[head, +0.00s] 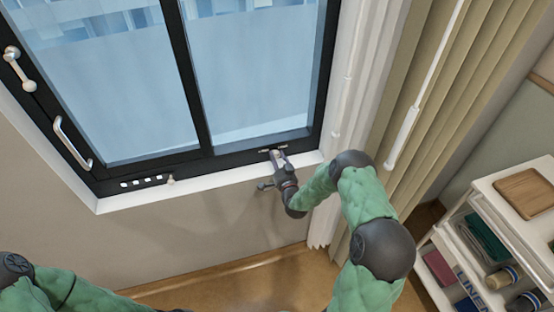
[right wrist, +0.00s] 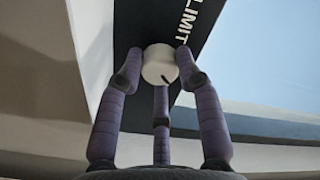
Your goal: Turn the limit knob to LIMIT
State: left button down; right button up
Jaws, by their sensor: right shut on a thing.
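The limit knob (right wrist: 159,64) is a small pale round knob with a dark pointer mark, on the dark window frame (right wrist: 128,30). In the right wrist view the mark is on its lower right edge. The white word LIMIT (right wrist: 187,22) is on the frame above and right of the knob. My right gripper (right wrist: 159,68) has its fingers shut on the knob, one on each side and one below. In the head view my right gripper (head: 277,156) is at the bottom rail of the right pane, where it hides the knob. My left gripper is outside the view.
A window handle (head: 72,142) and a lever (head: 19,68) are on the left of the frame. The white sill (head: 140,200) runs below it. A curtain (head: 435,90) hangs at right, beside a white cart (head: 480,190) with several items.

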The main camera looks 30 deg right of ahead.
jog(key=n+b, duration=0.3)
jog(key=n, duration=0.1)
jog(key=shift+f+n+b, duration=0.15)
jog(key=shift+n+b, duration=0.15)
jog(key=n+b, duration=0.3)
jog(key=n, duration=0.1)
jog(key=shift+n, duration=0.3)
jog(key=n+b, duration=0.2)
jog(key=n, duration=0.2)
jog(key=shift+b, duration=0.4)
jog(key=shift+n+b, duration=1.05)
jog(key=shift+n, duration=1.15)
jog(key=o, duration=1.2)
jog(key=shift+c, duration=0.2)
jog(key=v, duration=1.2)
